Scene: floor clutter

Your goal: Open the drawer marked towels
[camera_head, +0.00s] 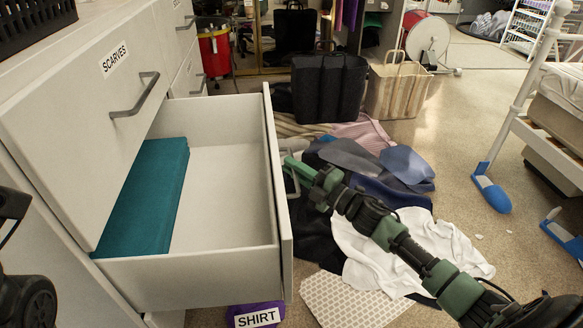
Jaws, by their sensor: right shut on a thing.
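A pale drawer (207,268) stands pulled out from the white cabinet, with a folded teal cloth (145,195) along its left side and the rest of it bare. Its front faces away, so its marking is hidden. My right gripper (294,170) is at the outer face of that front and is shut on its handle (291,186), which shows only in part. Above is a closed drawer marked SCARVES (70,110) with a grey bar handle. Dark parts of my left arm show at the left edge; its gripper is not visible.
Clothes, including a white cloth (385,250), lie heaped on the floor right of the drawer. A purple thing labelled SHIRT (257,314) is below it. A black bag (328,88) and a striped bag (397,90) stand behind. A white bed frame (510,110) is at right, with open floor before it.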

